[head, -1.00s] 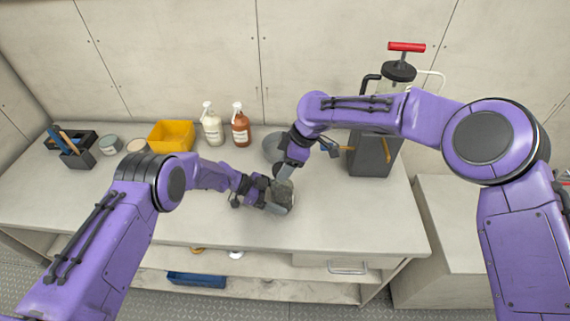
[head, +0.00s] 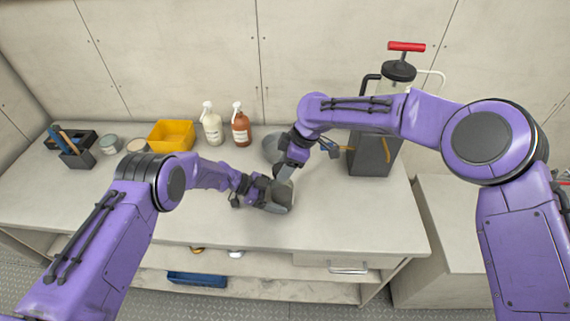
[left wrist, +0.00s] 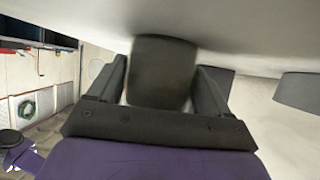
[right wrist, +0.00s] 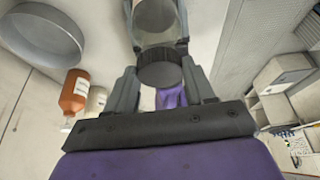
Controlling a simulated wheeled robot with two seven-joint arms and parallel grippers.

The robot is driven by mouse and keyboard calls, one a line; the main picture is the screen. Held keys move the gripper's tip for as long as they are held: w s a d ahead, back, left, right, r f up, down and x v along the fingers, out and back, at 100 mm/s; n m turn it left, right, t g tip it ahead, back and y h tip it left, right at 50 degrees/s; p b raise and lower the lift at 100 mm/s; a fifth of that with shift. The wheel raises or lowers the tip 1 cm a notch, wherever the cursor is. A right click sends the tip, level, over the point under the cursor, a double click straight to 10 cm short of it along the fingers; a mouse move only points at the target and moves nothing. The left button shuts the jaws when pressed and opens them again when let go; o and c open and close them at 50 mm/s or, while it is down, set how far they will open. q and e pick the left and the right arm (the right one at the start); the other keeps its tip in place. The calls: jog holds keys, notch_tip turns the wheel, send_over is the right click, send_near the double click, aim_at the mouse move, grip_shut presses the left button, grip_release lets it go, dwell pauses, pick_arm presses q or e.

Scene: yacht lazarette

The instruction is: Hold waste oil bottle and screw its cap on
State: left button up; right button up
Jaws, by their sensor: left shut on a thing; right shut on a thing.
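The dark grey waste oil bottle (left wrist: 163,72) sits between the fingers of my left gripper (head: 281,199), which is shut on it above the front middle of the bench. In the head view the bottle is mostly hidden by the gripper. My right gripper (head: 284,173) is directly above, reaching down, and is shut on the black ribbed cap (right wrist: 160,72). In the right wrist view the cap is in line with the bottle end, close against it. I cannot tell whether the threads are engaged.
Behind on the bench (head: 345,222) stand a grey bowl (head: 272,148), a brown pump bottle (head: 241,128), a white pump bottle (head: 212,127) and a yellow bin (head: 171,135). The bench's front right is clear.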

jog(key=shift+f, duration=0.85)
dwell(0.3)
